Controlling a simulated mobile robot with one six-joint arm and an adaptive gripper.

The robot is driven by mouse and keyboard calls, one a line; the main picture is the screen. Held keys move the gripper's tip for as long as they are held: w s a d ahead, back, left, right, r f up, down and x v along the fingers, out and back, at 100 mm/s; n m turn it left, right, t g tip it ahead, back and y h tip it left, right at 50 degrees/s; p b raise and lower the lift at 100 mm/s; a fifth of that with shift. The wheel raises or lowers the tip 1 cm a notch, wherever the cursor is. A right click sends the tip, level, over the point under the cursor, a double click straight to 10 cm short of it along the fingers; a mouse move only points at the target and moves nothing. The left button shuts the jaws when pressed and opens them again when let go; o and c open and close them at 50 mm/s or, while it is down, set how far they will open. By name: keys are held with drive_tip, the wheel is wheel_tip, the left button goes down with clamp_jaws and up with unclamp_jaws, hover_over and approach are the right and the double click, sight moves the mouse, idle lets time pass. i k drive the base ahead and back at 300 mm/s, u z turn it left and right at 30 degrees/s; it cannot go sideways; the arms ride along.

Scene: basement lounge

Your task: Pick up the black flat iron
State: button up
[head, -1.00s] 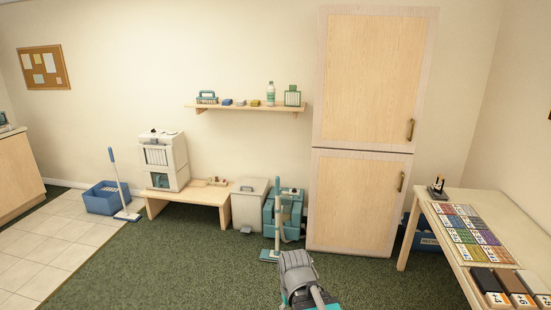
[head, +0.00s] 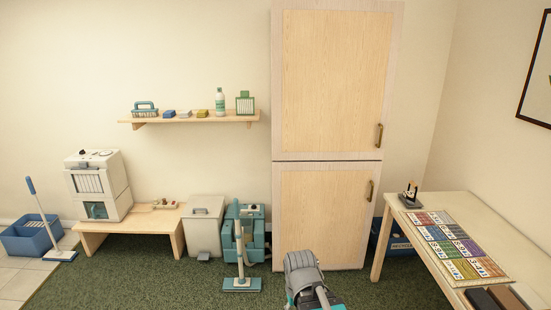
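I cannot make out a black flat iron for certain. A small dark object (head: 410,194) with a lighter upright part stands at the far left corner of the table on the right; it is too small to tell what it is. Part of my own arm shows at the bottom middle, in front of the tall cabinet. My gripper's fingers are not in view.
The table (head: 455,205) on the right carries coloured cards (head: 452,240) and dark boxes (head: 483,299). A tall cabinet (head: 325,215), teal cleaning machine (head: 250,230), bin (head: 206,225) and low bench (head: 150,222) line the wall.

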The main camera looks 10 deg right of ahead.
sight(411, 196)
drive_tip(key=z, duration=0.2)
drive_tip(key=i, duration=0.75)
drive_tip(key=z, duration=0.55)
drive_tip(key=i, duration=0.8)
drive_tip(key=z, duration=0.55)
drive_tip(key=i, duration=1)
drive_tip(key=z, duration=0.25)
